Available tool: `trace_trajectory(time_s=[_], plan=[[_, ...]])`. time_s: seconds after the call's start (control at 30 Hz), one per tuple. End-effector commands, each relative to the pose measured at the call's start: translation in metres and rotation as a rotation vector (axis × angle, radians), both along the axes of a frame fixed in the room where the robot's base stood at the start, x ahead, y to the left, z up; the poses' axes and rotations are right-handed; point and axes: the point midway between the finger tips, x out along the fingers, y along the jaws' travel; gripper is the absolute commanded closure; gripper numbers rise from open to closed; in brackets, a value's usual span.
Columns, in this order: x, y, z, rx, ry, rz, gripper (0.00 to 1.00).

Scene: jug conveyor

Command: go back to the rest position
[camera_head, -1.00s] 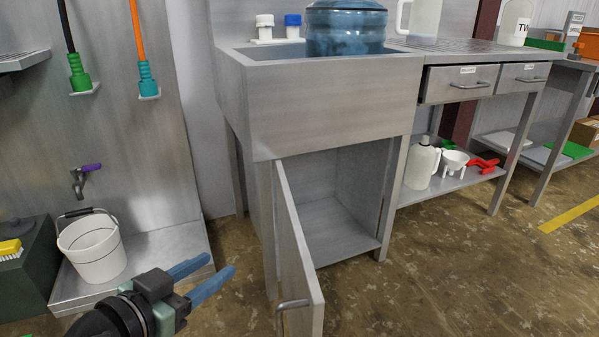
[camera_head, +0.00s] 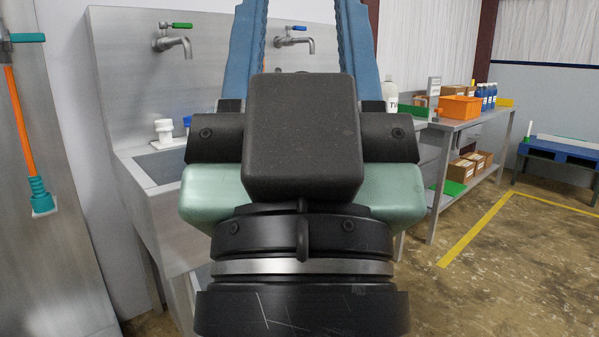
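My gripper (camera_head: 302,20) is raised close in front of the head camera and fills the middle of the view, pointing up and away. Its two blue fingers stand wide apart with nothing seen between them near the palm. Their tips run past or near the top edge of the picture. The gripper body hides most of the sink (camera_head: 140,192) and whatever stands in and below it.
Two taps, one green-handled (camera_head: 175,40) and one blue-handled (camera_head: 292,38), are on the wall behind. A workbench (camera_head: 462,124) with an orange bin (camera_head: 459,108) and cardboard boxes stands right. A blue pallet table (camera_head: 560,152) is farther right. Floor at the lower right is clear.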

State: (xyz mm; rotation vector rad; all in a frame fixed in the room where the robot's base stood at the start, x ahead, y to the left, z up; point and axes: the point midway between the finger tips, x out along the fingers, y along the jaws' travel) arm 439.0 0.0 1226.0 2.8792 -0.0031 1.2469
Motion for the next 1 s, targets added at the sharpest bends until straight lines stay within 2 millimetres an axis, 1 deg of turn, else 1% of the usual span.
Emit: trace_trajectory(time_s=[0.03,0.7,0.8,0.9,1.0], plan=[[0.000,0.000,0.033,0.001,0.001,0.001,0.53],[0.002,0.001,0.240,0.001,0.005,0.004,0.53],[0.002,0.002,0.267,0.001,0.006,0.004,0.53],[0.002,0.002,0.288,0.001,0.006,0.004,0.53],[0.002,0.002,0.300,0.001,0.006,0.004,0.53]])
